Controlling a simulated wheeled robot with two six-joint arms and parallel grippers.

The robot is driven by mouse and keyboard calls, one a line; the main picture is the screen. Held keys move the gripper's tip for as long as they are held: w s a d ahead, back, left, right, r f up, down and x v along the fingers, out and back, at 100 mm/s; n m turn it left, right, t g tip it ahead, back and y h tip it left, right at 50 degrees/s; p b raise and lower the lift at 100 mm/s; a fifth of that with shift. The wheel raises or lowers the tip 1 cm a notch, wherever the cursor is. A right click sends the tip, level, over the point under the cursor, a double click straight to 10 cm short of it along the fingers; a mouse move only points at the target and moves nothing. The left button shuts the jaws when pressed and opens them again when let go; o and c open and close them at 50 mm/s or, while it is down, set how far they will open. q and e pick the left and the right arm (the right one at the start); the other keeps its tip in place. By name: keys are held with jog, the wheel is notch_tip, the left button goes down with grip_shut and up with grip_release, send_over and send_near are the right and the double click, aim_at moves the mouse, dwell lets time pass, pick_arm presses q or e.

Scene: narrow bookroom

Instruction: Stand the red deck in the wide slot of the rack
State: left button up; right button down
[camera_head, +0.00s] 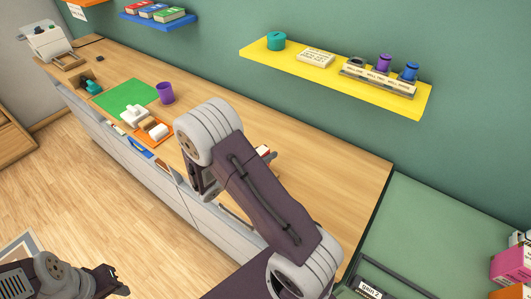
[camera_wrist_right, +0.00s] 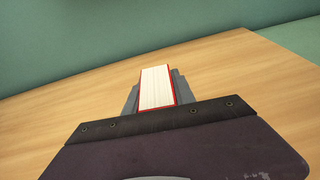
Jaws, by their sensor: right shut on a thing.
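The red deck (camera_wrist_right: 157,88) shows in the right wrist view as a pale block with red edges, between the grey fingers of my right gripper (camera_wrist_right: 156,92). My right gripper is shut on it, over the wooden counter. In the head view only a small red and white part of the deck (camera_head: 263,150) shows past my right arm, which hides much of that gripper. My left gripper (camera_head: 120,282) is at the lower left, away from the counter; its jaw opening is unclear. I cannot make out a rack with a wide slot in either view.
The counter (camera_head: 340,170) is clear right of my arm. A purple cup (camera_head: 165,92), a green mat (camera_head: 126,96) and an orange tray (camera_head: 154,131) are at left. A yellow shelf (camera_head: 262,57) with several objects and a blue shelf (camera_head: 137,18) with boxes hang above.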

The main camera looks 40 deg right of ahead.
jog(key=shift+f+b, duration=1.7)
jog(key=shift+f, duration=0.4)
jog(key=shift+f, duration=0.1)
jog(key=c, duration=1)
grip_release()
jog(key=shift+o, duration=0.2)
jog(key=o, duration=0.6)
